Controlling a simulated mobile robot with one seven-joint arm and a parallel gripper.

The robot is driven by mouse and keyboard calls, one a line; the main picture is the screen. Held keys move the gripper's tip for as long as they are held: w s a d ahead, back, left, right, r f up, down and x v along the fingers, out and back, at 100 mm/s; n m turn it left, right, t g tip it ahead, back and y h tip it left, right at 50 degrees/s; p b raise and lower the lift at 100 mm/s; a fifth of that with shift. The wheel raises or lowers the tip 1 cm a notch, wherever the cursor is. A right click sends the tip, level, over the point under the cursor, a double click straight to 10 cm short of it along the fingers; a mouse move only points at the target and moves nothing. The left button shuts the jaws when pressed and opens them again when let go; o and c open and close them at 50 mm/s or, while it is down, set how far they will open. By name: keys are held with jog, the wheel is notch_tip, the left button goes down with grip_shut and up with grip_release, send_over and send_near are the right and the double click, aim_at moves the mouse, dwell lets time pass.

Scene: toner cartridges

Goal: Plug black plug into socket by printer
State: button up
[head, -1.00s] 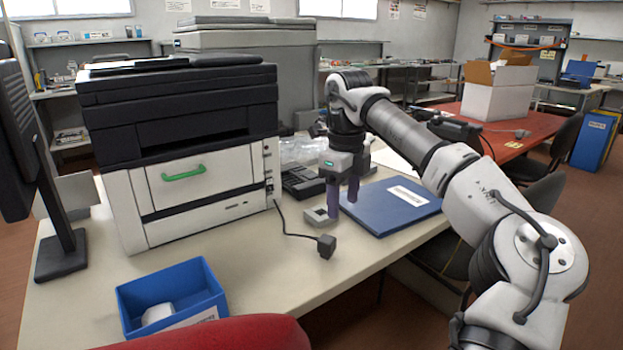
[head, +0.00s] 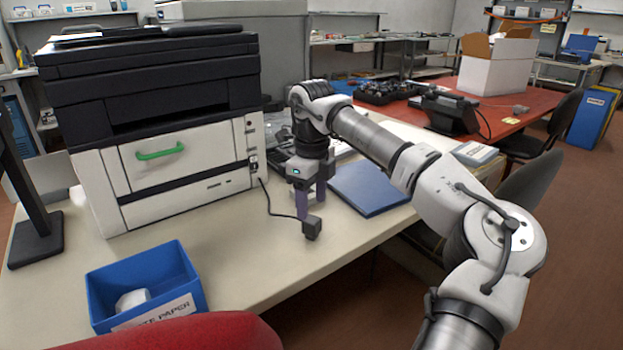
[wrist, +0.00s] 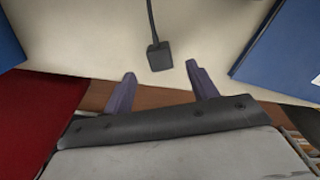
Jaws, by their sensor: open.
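The black plug (head: 312,229) lies on the table in front of the printer (head: 160,150), with its cable running back to the printer's side. In the wrist view the plug (wrist: 159,57) lies just beyond the fingertips, about midway between them. My gripper (head: 311,206) is open and empty, just behind and above the plug in the head view. The two purple fingers also show apart in the wrist view (wrist: 161,74). The pale socket block is mostly hidden behind my gripper in the head view and is not in the wrist view.
A blue folder (head: 368,187) lies to the right of the plug. A blue paper bin (head: 190,283) stands at the front left, near a red chair back (head: 190,333). The table's front edge is close to the plug. The tabletop between bin and plug is clear.

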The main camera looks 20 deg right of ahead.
aim_at(312, 219)
notch_tip(312, 219, down, 6)
jog(key=shift+f, duration=0.1)
dwell(0.4)
jog(key=c, duration=1)
jog(key=shift+r+p, duration=1.4)
jog(key=shift+r, duration=0.5)
jog(key=shift+r+p, duration=1.6)
jog(key=shift+r, duration=0.35)
